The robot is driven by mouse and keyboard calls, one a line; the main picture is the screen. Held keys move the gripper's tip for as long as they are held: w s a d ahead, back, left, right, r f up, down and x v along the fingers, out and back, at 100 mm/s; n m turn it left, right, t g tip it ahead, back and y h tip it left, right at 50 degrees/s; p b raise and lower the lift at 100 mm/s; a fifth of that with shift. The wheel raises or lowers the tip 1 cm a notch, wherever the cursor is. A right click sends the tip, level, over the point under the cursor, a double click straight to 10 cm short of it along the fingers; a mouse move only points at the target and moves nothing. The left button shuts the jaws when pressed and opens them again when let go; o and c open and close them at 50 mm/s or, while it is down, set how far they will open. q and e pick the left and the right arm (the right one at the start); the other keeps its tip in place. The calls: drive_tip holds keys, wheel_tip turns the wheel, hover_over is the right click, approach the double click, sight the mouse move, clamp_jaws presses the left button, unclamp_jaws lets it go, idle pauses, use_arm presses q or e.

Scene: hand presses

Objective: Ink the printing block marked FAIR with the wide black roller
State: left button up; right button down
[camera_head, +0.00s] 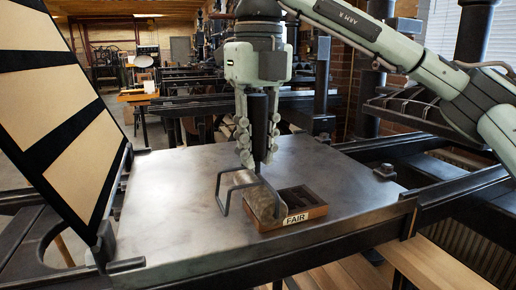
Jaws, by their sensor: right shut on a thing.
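The printing block (312,199) lies on the metal press bed. It is a shallow wooden block with dark raised shapes on top and a white label reading FAIR on its front side. My right gripper (257,160) points down, shut on the upright black handle of the roller (258,120). The roller's bent wire frame sticks out to the left of the block. Its lower end is at the block's left part and covers some of it. I cannot tell whether the roller touches the block's face. My left gripper is not in view.
The grey press bed (180,205) is bare around the block. A hinged frame with black bars and tan panels (58,105) stands tilted at the left. Dark press rails (460,190) run along the right. More presses and benches stand behind.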

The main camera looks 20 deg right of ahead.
sight(257, 117)
drive_tip(key=shift+r, duration=2.45)
drive_tip(key=shift+f, duration=0.1)
